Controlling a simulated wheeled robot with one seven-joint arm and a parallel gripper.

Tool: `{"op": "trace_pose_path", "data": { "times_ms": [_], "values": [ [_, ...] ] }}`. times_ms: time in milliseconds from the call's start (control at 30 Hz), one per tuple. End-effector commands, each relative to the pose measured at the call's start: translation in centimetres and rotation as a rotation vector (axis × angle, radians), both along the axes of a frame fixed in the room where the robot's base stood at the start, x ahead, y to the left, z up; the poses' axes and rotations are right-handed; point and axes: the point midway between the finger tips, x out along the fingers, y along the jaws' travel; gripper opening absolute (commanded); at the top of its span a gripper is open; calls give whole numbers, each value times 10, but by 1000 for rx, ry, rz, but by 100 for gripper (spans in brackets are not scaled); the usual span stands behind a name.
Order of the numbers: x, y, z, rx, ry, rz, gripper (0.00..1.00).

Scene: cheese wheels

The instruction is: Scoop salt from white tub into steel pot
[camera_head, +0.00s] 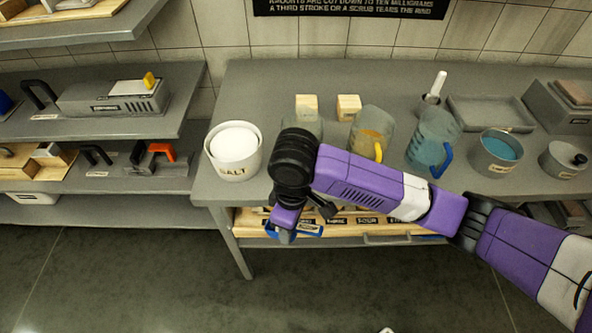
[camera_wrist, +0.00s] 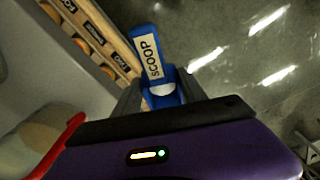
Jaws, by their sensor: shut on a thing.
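The white tub (camera_head: 233,153), marked SALT and full of white salt, stands at the left end of the grey bench. My gripper (camera_head: 284,226) is low at the bench's front edge, right of the tub. It is shut on a blue scoop (camera_wrist: 153,60), whose labelled part shows between the jaws in the wrist view; the scoop shows only as a blue patch in the head view (camera_head: 281,235). I cannot tell which is the steel pot.
A clear jug of yellow liquid (camera_head: 372,133) and a blue jug (camera_head: 433,140) stand between tub and pots. A wooden rack (camera_head: 250,220) with labels lies under the bench front. Wooden blocks (camera_head: 348,107) and a grey tray (camera_head: 490,112) sit behind. Shelves are at left.

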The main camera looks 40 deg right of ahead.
Motion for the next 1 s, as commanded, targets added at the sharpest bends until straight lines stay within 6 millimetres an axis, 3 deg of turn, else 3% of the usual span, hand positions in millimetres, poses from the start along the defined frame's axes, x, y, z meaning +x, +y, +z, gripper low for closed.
{"op": "trace_pose_path", "data": {
  "times_ms": [200, 600, 1000],
  "values": [
    [7, 3, -34, 3, 1, -259, 10],
    [15, 5, -73, 0, 1, -564, 10],
    [22, 6, -67, 3, -23, -538, 10]
  ]
}}
